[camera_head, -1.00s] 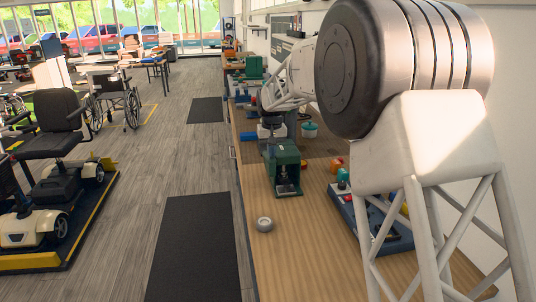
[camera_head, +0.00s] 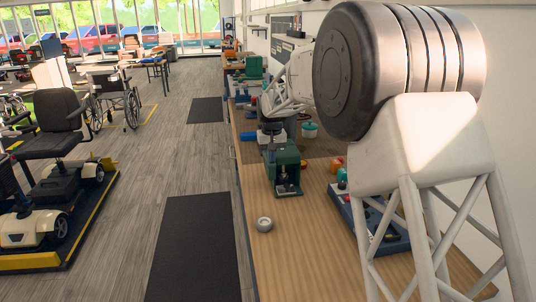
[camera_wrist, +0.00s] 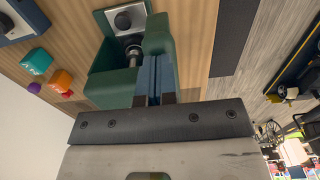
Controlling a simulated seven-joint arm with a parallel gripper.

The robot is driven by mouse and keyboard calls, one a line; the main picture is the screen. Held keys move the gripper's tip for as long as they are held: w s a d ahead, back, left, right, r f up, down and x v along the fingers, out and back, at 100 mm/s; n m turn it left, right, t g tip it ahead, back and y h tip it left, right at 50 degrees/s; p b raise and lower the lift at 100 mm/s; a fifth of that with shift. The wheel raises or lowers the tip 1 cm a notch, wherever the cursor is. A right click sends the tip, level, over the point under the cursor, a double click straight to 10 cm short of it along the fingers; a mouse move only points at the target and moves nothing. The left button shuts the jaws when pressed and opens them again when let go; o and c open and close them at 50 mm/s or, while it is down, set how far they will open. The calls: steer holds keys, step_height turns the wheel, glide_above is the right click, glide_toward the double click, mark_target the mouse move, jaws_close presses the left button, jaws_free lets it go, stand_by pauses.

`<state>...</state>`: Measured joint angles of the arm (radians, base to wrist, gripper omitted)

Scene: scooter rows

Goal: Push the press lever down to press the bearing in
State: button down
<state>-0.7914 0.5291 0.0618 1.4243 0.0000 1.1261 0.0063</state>
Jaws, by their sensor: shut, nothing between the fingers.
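The green press (camera_head: 283,165) stands on the wooden workbench, with its base plate toward the camera. In the wrist view the press (camera_wrist: 108,72) shows its green body, a metal ram (camera_wrist: 133,54) and a base plate with a round grey part (camera_wrist: 124,20). My gripper (camera_wrist: 155,62) is shut and empty, its two blue-grey fingers side by side over the green column. In the head view my gripper (camera_head: 271,134) is at the top of the press. I cannot make out the press lever or tell whether the fingers touch it. The bearing is not clearly distinguishable.
A grey ring-shaped part (camera_head: 264,224) lies on the bench in front of the press. A teal-lidded tub (camera_head: 309,130) stands behind.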

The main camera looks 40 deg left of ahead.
mark_target(271, 169)
steer(key=shift+f, duration=3)
steer(key=shift+r, duration=4.4)
